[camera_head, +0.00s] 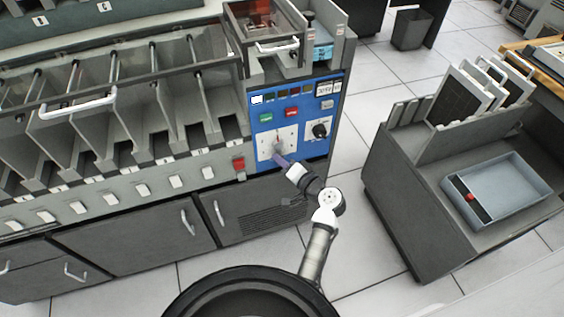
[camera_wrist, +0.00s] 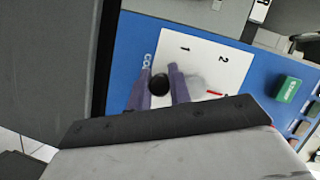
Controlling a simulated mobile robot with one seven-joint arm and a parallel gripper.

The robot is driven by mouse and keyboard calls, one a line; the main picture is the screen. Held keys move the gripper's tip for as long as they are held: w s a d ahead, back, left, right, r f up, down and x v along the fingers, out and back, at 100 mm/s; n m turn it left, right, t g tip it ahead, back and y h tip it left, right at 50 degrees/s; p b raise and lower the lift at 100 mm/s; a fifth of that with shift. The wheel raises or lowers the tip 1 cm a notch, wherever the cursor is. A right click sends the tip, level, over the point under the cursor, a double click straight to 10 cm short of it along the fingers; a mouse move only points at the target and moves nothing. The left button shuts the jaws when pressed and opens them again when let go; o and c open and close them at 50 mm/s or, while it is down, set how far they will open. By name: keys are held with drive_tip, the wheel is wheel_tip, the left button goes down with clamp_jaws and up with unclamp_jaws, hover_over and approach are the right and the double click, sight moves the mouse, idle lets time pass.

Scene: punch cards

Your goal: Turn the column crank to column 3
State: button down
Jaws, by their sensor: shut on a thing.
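The white column dial plate (camera_head: 264,147) is on the blue control panel at the right end of the sorting machine. In the wrist view the plate (camera_wrist: 232,68) shows the numerals 1 and 2, with other marks partly hidden. The crank's round black knob (camera_wrist: 160,85) sits between the purple fingers of my gripper (camera_wrist: 157,88), which is shut on it. The knob is left of and below the numeral 1. A short red mark lies right of the fingers. My gripper (camera_head: 279,158) reaches the plate from the lower right in the head view and covers part of the crank.
The panel also carries a green button (camera_head: 265,117), a red button (camera_head: 291,113) and a black rotary knob (camera_head: 320,130). A red button (camera_head: 239,164) is left of the panel. A cart with a tray (camera_head: 530,207) stands right, across open floor.

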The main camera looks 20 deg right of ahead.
drive_tip(key=c, duration=1.5)
unclamp_jaws()
drive_tip(key=shift+w+r, duration=0.2)
drive_tip(key=shift+r, duration=0.1)
drive_tip(key=shift+o, duration=1)
drive_tip(key=shift+f, duration=0.1)
drive_tip(key=shift+s+f, duration=0.1)
drive_tip(key=b+v, duration=0.2)
drive_tip(key=v, duration=1.2)
drive_tip(key=shift+a, duration=0.1)
